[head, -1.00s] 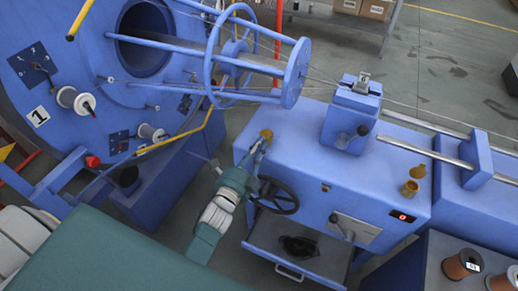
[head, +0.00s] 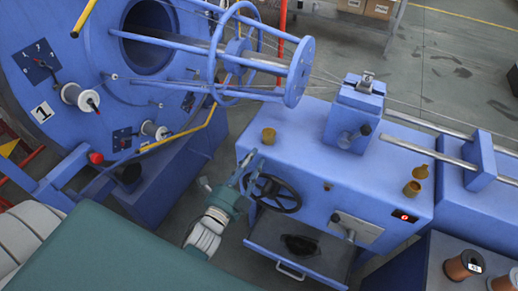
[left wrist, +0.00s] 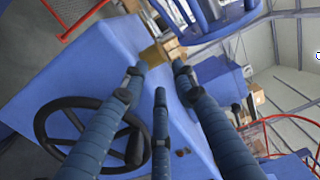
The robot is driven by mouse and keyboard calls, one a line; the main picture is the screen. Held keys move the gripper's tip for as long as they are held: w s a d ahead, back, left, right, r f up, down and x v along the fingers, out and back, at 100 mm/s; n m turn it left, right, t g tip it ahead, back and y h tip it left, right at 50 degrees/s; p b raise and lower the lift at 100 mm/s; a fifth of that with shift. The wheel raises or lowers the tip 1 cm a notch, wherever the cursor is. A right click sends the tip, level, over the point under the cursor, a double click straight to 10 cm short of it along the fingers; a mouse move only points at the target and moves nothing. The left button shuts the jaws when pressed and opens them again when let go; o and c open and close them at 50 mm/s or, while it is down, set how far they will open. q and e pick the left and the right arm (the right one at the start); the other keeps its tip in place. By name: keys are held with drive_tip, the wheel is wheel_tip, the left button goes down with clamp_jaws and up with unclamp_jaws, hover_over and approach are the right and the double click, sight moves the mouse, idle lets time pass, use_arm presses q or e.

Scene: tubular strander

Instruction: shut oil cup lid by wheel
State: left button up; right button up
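The brass oil cup (head: 268,136) by the wheel stands on the blue cabinet top, near its left edge. It shows as one compact piece with no raised lid, so its lid looks shut. My left gripper (head: 249,170) is just in front of and below this cup, apart from it, beside the black handwheel (head: 276,194). In the left wrist view the gripper's fingers (left wrist: 158,78) are spread with nothing between them, and the cup (left wrist: 153,55) shows beyond the tips. The handwheel (left wrist: 90,135) is at left there. My right gripper is not in view.
A second oil cup (head: 412,188) further right has its lid (head: 420,171) standing open. An open drawer (head: 300,246) lies below the handwheel. The blue strander frame (head: 295,72) is behind at left. Spools (head: 463,265) stand at lower right.

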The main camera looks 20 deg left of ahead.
use_arm(q)
drive_tip(key=s, duration=0.5)
drive_tip(key=shift+s, duration=0.1)
idle(0.3)
drive_tip(key=s+d+f+n+g, duration=0.1)
drive_tip(key=s+f+n+g, duration=0.2)
drive_tip(key=f, duration=0.7)
drive_tip(key=s+d+f+n+g, duration=0.1)
drive_tip(key=s+f+n+g, duration=0.15)
drive_tip(key=f, duration=0.75)
drive_tip(key=s+d+f+n+g, duration=0.1)
drive_tip(key=s+f+n+g, duration=0.2)
drive_tip(key=f, duration=0.6)
drive_tip(key=s+a+f+n+g, duration=0.1)
drive_tip(key=s+f+n+g, duration=0.1)
drive_tip(key=s+f, duration=0.4)
drive_tip(key=s+a+f+n+g, duration=0.1)
drive_tip(key=s+f+n+g, duration=0.2)
drive_tip(key=s+f, duration=0.4)
drive_tip(key=s+a+f+n+g, duration=0.1)
drive_tip(key=s+f, duration=0.5)
drive_tip(key=s, duration=1)
drive_tip(key=n+g, duration=0.1)
drive_tip(key=g, duration=0.1)
drive_tip(key=shift+s+f+g+y, duration=0.15)
drive_tip(key=shift+g+y, duration=0.15)
drive_tip(key=shift+g, duration=0.05)
drive_tip(key=shift+n, duration=0.25)
